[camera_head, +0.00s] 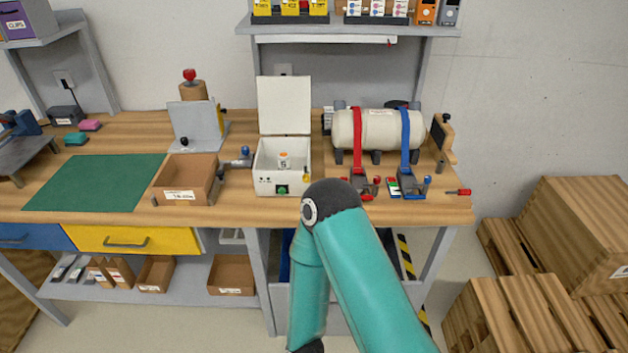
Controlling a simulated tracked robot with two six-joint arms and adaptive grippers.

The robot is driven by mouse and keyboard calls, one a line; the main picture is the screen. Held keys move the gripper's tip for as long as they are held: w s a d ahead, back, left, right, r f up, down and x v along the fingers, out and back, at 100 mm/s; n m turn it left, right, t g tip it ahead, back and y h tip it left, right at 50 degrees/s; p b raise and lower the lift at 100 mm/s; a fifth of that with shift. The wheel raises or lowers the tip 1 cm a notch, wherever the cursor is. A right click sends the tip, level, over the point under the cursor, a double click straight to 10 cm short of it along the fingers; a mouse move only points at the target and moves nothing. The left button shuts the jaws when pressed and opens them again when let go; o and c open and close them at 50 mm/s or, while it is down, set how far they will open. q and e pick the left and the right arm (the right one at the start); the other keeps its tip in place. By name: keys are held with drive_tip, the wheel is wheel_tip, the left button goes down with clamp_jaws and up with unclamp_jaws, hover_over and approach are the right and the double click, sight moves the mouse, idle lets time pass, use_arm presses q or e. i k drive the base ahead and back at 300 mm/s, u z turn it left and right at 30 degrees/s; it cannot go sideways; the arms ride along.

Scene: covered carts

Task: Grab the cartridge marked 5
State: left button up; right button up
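The box's lid (284,105) is raised at the back. One of my teal arms comes in from the lower right. Its dark elbow is in front of the bench's front edge, just right of and below the box, and its other link points down out of the frame. Neither gripper is in view.
A cardboard bin (170,193) and a small clamp (238,160) are left of the box. A strapped tank (379,130) stands to its right. A shelf (350,29) hangs above. The green mat (95,182) is bare. Wooden crates (575,235) are on the right.

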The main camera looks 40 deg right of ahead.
sight(284, 158)
drive_tip(key=k, duration=0.9)
drive_tip(key=z, duration=0.4)
drive_tip(key=i, duration=1)
drive_tip(key=z, duration=0.05)
